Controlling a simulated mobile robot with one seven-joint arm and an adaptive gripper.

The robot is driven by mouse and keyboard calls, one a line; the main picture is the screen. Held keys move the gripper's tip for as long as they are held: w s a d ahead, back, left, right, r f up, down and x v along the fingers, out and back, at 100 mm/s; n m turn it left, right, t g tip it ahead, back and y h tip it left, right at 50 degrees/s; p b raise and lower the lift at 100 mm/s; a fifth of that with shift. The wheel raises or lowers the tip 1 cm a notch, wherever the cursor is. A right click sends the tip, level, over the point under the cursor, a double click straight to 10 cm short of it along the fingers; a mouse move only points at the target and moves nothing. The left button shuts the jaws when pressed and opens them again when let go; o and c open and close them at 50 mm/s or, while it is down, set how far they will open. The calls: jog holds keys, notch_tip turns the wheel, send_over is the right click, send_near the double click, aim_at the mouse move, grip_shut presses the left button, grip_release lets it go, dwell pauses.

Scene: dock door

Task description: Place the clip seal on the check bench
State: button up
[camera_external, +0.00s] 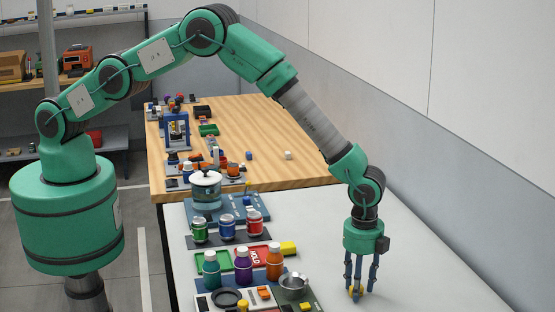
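My gripper (360,288) points straight down, low over the right part of the white bench (420,270). Its blue fingers are spread a little, and a small yellow item (355,291) shows between or just at their tips. I cannot tell whether the fingers grip it or whether it touches the bench. I cannot make out for sure which item is the clip seal. Behind the white bench stands a wooden-topped bench (270,150); no label shows which of the two is the check bench.
Left of my gripper are a metal pot (293,284), several capped bottles (243,265), cans (227,226), a red tray (258,257) and a yellow block (288,248). A glass-lidded pot (206,188) stands farther back. A wall (440,190) runs along the right. The wooden top's right half is mostly clear.

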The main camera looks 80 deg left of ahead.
jog(key=shift+r, duration=0.1)
notch_tip(320, 180, up, 12)
dwell(0.9)
jog(key=shift+r, duration=0.1)
dwell(0.4)
